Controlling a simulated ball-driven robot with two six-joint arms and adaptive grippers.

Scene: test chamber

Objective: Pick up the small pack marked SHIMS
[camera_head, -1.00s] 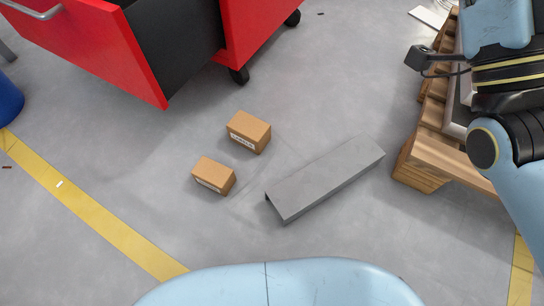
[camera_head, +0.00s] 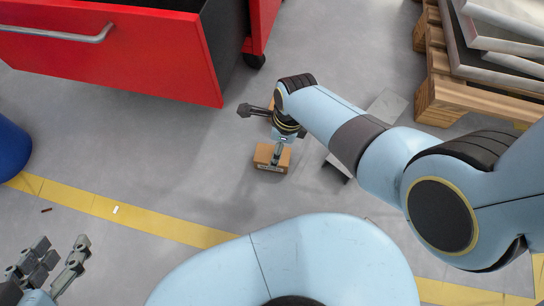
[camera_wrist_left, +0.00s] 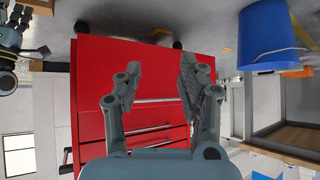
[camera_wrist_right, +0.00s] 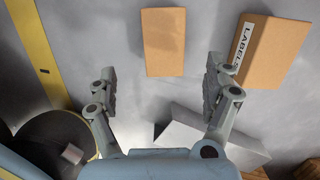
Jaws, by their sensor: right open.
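Two small brown packs stand on the floor. The nearer pack (camera_head: 268,151) shows a white label in the head view, too small to read. In the right wrist view this pack (camera_wrist_right: 163,42) lies ahead between the fingers, its marking not visible. The other pack (camera_wrist_right: 268,52) reads LABELS and stands beyond the right-hand finger; in the head view it is mostly hidden behind my right gripper. I cannot read SHIMS anywhere. My right gripper (camera_head: 277,154) is open and empty, above the nearer pack. My left gripper (camera_head: 62,243) is open and empty, at the lower left.
A red cabinet (camera_head: 120,55) with an open drawer stands at the back left. A grey metal channel (camera_head: 388,106) lies partly behind my right arm. A wooden pallet (camera_head: 470,100) is at the right, a blue bin (camera_head: 10,148) at the left.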

